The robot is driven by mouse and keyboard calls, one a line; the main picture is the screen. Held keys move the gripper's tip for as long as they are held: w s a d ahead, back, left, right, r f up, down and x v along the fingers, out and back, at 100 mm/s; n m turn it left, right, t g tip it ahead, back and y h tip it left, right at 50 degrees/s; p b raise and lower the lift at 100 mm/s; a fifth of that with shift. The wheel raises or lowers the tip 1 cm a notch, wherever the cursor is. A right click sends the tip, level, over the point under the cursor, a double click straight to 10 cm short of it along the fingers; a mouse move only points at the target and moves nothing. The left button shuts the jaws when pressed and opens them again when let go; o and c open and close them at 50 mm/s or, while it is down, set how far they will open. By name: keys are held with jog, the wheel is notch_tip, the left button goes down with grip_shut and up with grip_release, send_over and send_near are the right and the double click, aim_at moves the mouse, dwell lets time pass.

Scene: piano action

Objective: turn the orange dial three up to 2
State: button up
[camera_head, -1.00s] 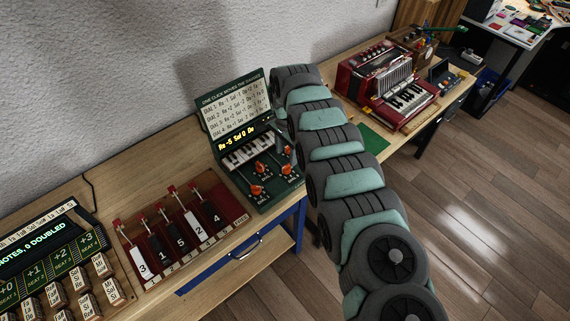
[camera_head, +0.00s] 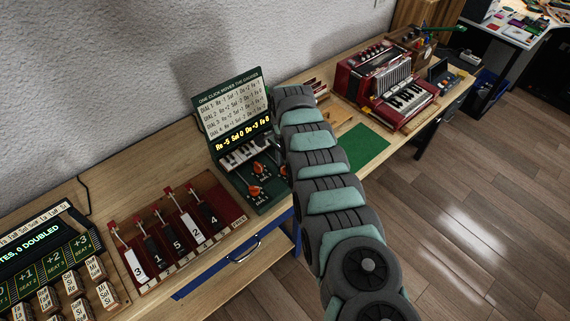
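The dial box (camera_head: 268,207) is a dark green case on the bench with orange dials on its lower panel. One orange dial (camera_head: 256,191) sits at the front left, another orange dial (camera_head: 259,168) behind it, and a third orange dial (camera_head: 284,171) is partly covered by my arm. Their number labels are too small to read, so I cannot tell which is dial three. The yellow display (camera_head: 243,134) seems to read Re -5, Sol 0, Do +3, Fa 0. My arm crosses the right side of the box; my gripper is hidden behind it.
A lettered card (camera_head: 231,108) stands in the raised lid. A red rack with numbered levers (camera_head: 178,240) is to the left, beside a console with note blocks (camera_head: 75,283). A red accordion (camera_head: 385,90) and a green mat (camera_head: 362,147) lie to the right on the wooden bench.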

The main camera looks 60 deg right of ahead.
grip_shut()
jog(key=shift+n, duration=0.4)
jog(key=shift+n+p, duration=0.45)
jog(key=shift+n, duration=0.55)
jog(key=n, duration=0.3)
jog(key=shift+n, duration=0.3)
jog(key=n+b, duration=0.1)
jog(key=n, duration=0.4)
jog(key=shift+n, duration=0.3)
jog(key=n+b, duration=0.1)
jog(key=n, duration=0.4)
jog(key=shift+n, duration=0.6)
